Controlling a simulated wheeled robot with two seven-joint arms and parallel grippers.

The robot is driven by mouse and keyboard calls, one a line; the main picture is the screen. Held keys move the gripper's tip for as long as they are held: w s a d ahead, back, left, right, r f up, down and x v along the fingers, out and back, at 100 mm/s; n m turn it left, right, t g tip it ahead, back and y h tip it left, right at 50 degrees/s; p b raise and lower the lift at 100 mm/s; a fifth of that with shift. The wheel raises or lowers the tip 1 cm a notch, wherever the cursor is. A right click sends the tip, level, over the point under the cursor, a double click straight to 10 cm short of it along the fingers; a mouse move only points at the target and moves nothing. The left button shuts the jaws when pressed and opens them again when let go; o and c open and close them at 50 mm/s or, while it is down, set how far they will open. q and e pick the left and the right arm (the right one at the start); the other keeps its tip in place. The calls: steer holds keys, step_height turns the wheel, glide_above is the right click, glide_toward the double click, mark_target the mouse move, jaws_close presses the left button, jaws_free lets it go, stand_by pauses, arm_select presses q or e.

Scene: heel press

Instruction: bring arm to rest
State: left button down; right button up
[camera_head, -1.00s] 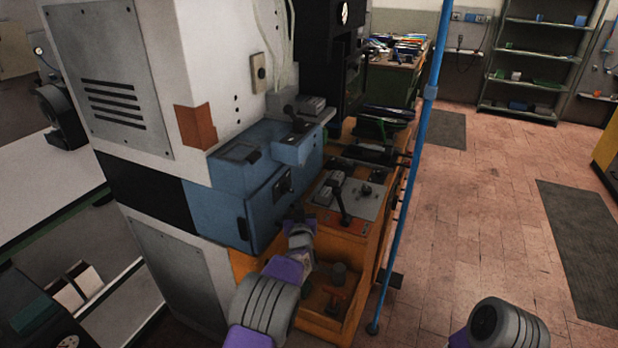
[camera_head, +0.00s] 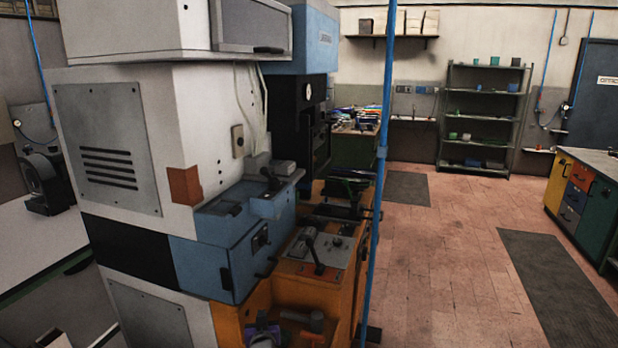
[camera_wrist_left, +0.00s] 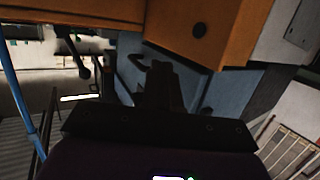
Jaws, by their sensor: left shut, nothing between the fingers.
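My left gripper (camera_wrist_left: 160,78) shows dark in the left wrist view, with its fingers together and nothing between them. They point toward the orange cabinet and blue panels of the machine. In the head view only a small purple and grey part of my left arm shows at the bottom edge, in front of the orange base. My right gripper is in neither view. The press machine (camera_head: 150,120) stands at the left, with a white body, a blue front box (camera_head: 235,250) and an orange base (camera_head: 345,290) carrying a lever panel (camera_head: 320,250).
A thin blue vertical pole (camera_head: 382,150) stands just right of the machine. A pale bench (camera_head: 40,240) lies at the left. Open tiled floor (camera_head: 450,260) with dark mats (camera_head: 555,280) spreads right. Shelves (camera_head: 485,110) and coloured cabinets (camera_head: 580,190) stand farther back.

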arm_select(q)
steer(key=s+a+f+g+h, duration=0.25)
steer(key=s+f+g, duration=0.55)
steer(key=s+f, duration=1.4)
steer(key=s+d+g+h, duration=0.2)
steer(key=s+d+g, duration=0.1)
steer(key=s, duration=0.9)
steer(key=s+d+f+g+h, duration=0.1)
steer(key=s+d+g+h, duration=0.1)
steer(key=s, duration=1)
steer(key=shift+s+d+f+n+g, duration=0.15)
steer(key=shift+s+d+n+g, duration=0.2)
steer(key=shift+d+g, duration=0.6)
